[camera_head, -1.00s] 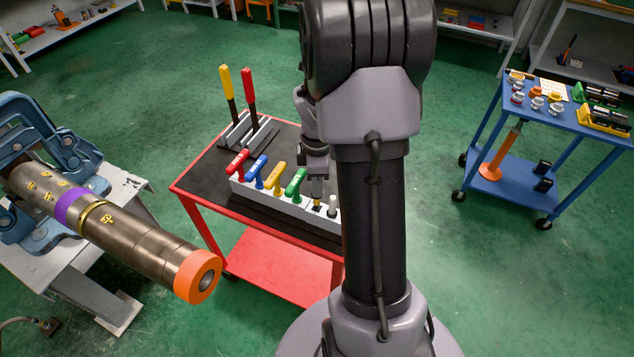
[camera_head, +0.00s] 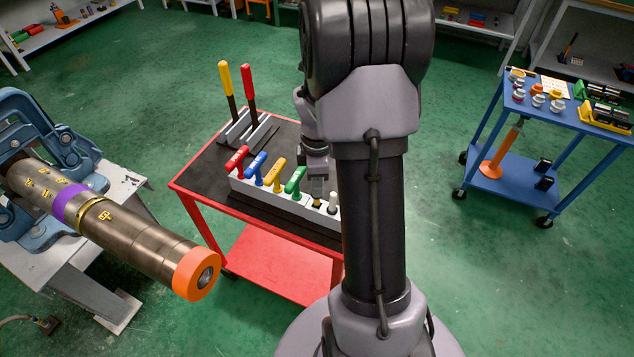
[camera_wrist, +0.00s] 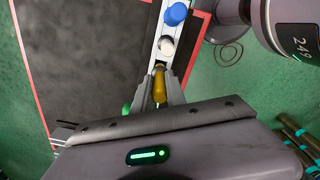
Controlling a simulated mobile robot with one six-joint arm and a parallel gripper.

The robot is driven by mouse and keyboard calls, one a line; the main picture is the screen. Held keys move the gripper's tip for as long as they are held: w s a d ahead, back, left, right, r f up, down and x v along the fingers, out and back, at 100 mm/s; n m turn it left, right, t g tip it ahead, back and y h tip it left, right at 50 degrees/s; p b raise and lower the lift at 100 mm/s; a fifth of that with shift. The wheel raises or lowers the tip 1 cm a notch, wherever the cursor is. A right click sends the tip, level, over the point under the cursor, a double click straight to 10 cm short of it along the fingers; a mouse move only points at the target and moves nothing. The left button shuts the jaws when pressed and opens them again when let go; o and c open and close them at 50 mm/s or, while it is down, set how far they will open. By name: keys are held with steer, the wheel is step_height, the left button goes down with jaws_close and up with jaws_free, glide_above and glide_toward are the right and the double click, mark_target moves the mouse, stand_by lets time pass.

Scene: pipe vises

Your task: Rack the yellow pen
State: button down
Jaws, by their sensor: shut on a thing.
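My gripper (camera_wrist: 160,86) is shut on the yellow pen (camera_wrist: 160,90), with one finger on each side of it. In the head view my gripper (camera_head: 318,184) is low over the near right part of the light-grey rack (camera_head: 236,186). The pen points down at the rack, between the green handle and a white-topped piece (camera_wrist: 167,45). I cannot tell how deep its lower end sits, since the fingers and my arm hide much of it.
The rack holds red (camera_head: 238,157), blue (camera_head: 256,168), yellow (camera_head: 278,174) and green (camera_head: 295,182) T-handles. It stands on a red cart (camera_head: 205,207). Two tall handles (camera_head: 226,78) stand behind. A pipe (camera_head: 125,235) juts in at left. A blue cart (camera_head: 560,108) stands right.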

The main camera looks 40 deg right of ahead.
steer(key=shift+f+b, duration=1.45)
steer(key=shift+f, duration=0.85)
stand_by(1.5)
steer(key=c, duration=1.3)
jaws_free()
step_height(320, 180, up, 17)
steer(key=p, duration=0.6)
steer(key=shift+r+p, duration=0.2)
steer(key=shift+p, duration=0.2)
